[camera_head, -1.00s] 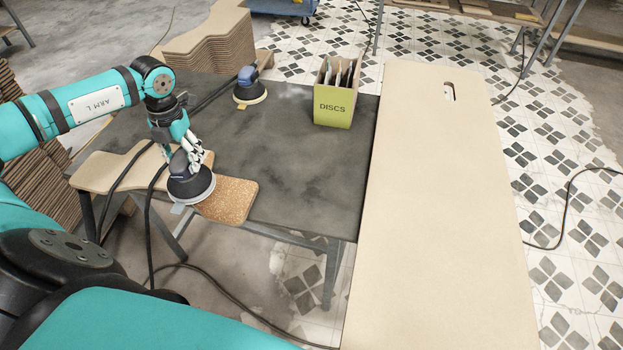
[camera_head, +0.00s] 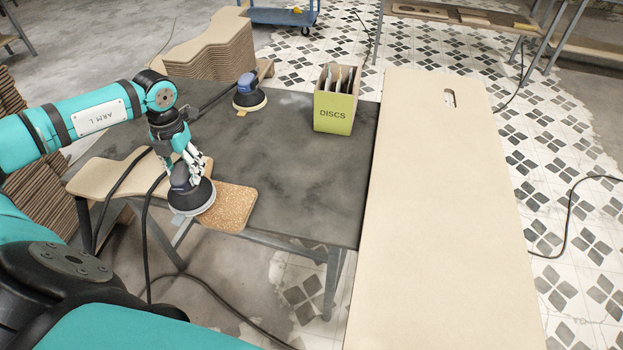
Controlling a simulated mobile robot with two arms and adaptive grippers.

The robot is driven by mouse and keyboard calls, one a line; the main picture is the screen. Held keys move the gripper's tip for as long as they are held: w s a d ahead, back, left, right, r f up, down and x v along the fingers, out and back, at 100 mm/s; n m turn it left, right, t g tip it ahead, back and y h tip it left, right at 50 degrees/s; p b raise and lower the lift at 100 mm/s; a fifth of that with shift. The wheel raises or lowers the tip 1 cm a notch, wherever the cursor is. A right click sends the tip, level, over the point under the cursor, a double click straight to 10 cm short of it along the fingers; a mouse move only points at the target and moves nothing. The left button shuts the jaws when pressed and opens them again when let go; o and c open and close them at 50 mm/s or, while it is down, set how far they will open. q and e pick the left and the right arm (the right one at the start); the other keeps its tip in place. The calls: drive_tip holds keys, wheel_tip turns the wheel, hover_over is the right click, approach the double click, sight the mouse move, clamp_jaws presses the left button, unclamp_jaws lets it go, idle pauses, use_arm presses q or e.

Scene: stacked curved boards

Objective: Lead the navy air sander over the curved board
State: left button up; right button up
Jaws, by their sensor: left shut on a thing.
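My left gripper (camera_head: 192,163) is shut on the navy air sander (camera_head: 181,181), which stands pad down near the table's front edge. The sander's round pad overlaps the left part of a brown speckled cork-like mat (camera_head: 236,207). The curved board (camera_head: 103,176), pale tan with a wavy edge, lies at the table's front left, left of the sander. Whether the pad touches the board is hidden by the sander and gripper. A second, bluer sander (camera_head: 247,90) stands on the table farther back, apart from my gripper. My right gripper is not in view.
A dark table (camera_head: 310,185) carries these things, its middle clear. A yellow-green DISCS box (camera_head: 333,113) stands at its back right. A large pale panel (camera_head: 440,220) with a slot lies along the right. Stacks of curved boards (camera_head: 213,52) stand behind. Black hoses hang in front.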

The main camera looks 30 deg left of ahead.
use_arm(q)
drive_tip(key=shift+f+b, duration=0.4)
drive_tip(key=shift+f, duration=0.05)
drive_tip(key=shift+o, duration=1.2)
drive_tip(key=c, duration=0.7)
drive_tip(key=shift+c, duration=0.2)
drive_tip(key=o, duration=0.7)
drive_tip(key=shift+c, duration=0.2)
drive_tip(key=o, duration=0.8)
drive_tip(key=shift+c, duration=0.2)
drive_tip(key=shift+s+f, duration=0.1)
